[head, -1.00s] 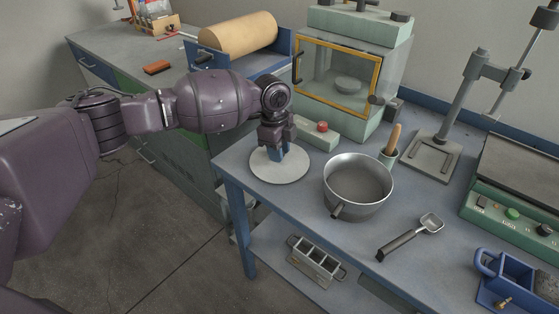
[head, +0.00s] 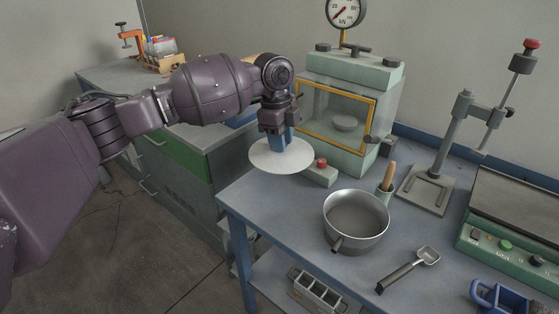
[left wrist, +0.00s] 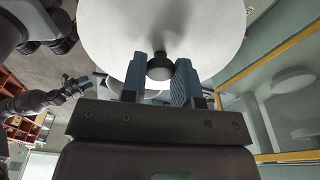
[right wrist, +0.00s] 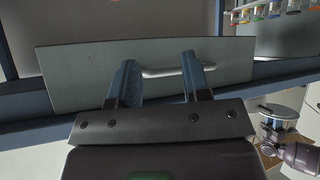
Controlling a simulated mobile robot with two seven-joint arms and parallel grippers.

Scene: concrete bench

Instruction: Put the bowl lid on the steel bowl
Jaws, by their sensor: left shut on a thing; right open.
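The bowl lid (head: 262,160) is a pale round disc with a dark knob (left wrist: 160,67). My left gripper (head: 281,142) is shut on the knob and holds the lid roughly level above the bench's left part. In the left wrist view the knob sits between the fingertips of this gripper (left wrist: 165,68). The steel bowl (head: 340,240) stands upright and uncovered on the bench, right of and nearer than the lid, with a short handle toward the front. My right gripper (right wrist: 160,80) is open and empty in the right wrist view, facing a grey panel with a pale handle.
A scoop (head: 407,270) lies right of the bowl. A green cup with a wooden-handled tool (head: 387,182), a red-button box (head: 320,175) and a glass-fronted cabinet (head: 340,108) stand behind. A metal stand (head: 425,190) is at back right. Bench surface left of the bowl is clear.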

